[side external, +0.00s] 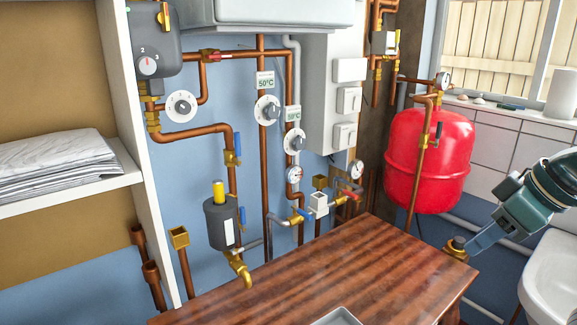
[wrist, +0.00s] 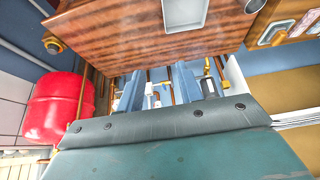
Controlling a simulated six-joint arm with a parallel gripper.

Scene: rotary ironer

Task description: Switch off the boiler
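The boiler is probably the white casing (side external: 270,12) on the blue wall, cut off by the top edge in the side external view. A white panel (side external: 318,85) to its right carries several white switch-like boxes, including one (side external: 349,100) in the middle and one (side external: 344,135) lower down. Their on or off positions are too small to tell. My gripper (side external: 472,237) is at the right, beyond the table's right edge and below the red tank, well apart from the switches. In the wrist view my gripper (wrist: 158,88) has its two blue-grey fingers spread with nothing between them.
A brown wooden table (side external: 330,265) fills the lower middle. A red tank (side external: 428,160) stands right of the panel. Copper pipes, dials (side external: 182,107) and valves cover the wall. A white basin (side external: 552,280) is at the lower right, a shelf with folded cloth (side external: 58,165) at the left.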

